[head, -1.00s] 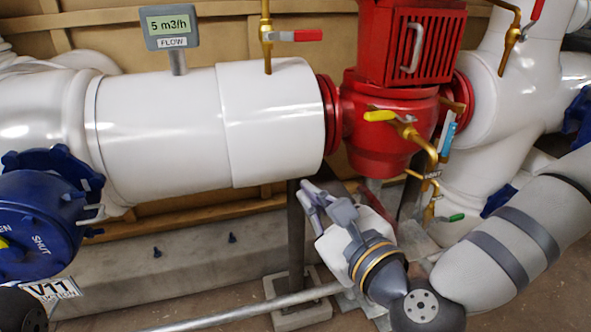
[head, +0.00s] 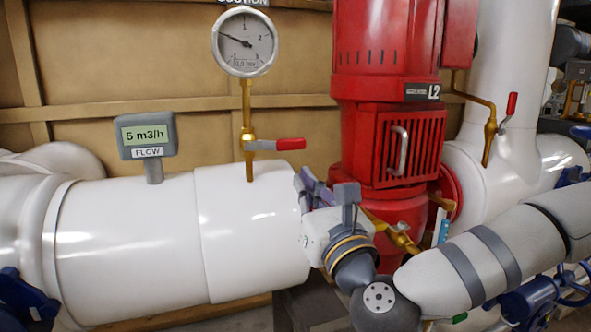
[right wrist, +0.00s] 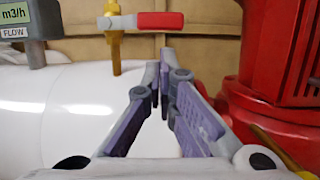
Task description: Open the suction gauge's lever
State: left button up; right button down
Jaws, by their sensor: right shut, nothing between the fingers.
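The suction gauge (head: 244,42) is a round white dial on a thin brass pipe that rises from the white main pipe. Its lever (head: 275,145) has a red grip and lies horizontal, pointing right, across the brass pipe. The lever also shows in the right wrist view (right wrist: 158,20), above the fingertips. My right gripper (head: 311,184) is shut and empty. It is below and to the right of the lever, apart from it, in front of the white pipe's right end. In the right wrist view its fingers (right wrist: 167,75) point away toward the back wall. My left gripper is out of view.
The red pump (head: 385,90), with a grille and handle, stands right of the gauge. A flow display (head: 148,136) stands on the white pipe (head: 125,245) at the left. Another red-handled valve (head: 510,104) is at the right. A wooden wall (head: 110,60) is behind.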

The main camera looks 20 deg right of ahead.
aim_at(276, 145)
jog(key=x, duration=0.4)
jog(key=shift+w+r, duration=0.1)
jog(key=shift+w, duration=0.2)
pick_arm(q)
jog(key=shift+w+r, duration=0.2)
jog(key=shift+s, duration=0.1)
pick_arm(e)
jog(key=shift+w, duration=0.1)
